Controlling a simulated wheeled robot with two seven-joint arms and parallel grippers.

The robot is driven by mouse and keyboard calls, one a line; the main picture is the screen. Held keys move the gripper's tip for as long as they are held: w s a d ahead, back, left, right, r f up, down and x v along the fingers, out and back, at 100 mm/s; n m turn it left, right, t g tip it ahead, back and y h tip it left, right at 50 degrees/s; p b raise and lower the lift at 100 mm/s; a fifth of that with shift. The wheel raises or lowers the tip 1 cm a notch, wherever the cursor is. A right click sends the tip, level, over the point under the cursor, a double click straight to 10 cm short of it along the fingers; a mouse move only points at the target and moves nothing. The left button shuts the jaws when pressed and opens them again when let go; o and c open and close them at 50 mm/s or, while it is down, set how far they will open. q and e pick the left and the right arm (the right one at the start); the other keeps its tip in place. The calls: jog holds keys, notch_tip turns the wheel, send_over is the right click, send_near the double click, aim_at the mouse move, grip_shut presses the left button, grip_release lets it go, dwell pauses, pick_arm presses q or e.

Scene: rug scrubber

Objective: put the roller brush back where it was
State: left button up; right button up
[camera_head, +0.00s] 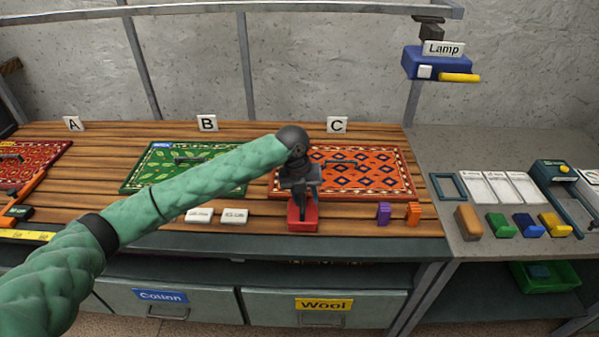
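My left arm reaches in from the left, and its gripper (301,203) points down at a red block-like thing (302,225) at the table's front edge, before rug C. The dark fingers overlap the red thing, so I cannot tell whether they hold it or are shut. I cannot pick out the roller brush for certain. An orange long-handled tool (27,189) lies by the red rug at the far left. My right gripper is not in view.
A green rug (150,172) lies at B and an orange rug (385,181) at C. Small purple (383,213) and orange (413,214) pieces stand right of the gripper. Several coloured blocks line the grey counter (445,150). A lamp box (425,62) hangs above.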

pick_arm(q)
notch_tip(320, 180, up, 11)
jog(key=a+b, duration=0.2)
jog(key=b, duration=0.1)
jog(key=shift+f, duration=0.2)
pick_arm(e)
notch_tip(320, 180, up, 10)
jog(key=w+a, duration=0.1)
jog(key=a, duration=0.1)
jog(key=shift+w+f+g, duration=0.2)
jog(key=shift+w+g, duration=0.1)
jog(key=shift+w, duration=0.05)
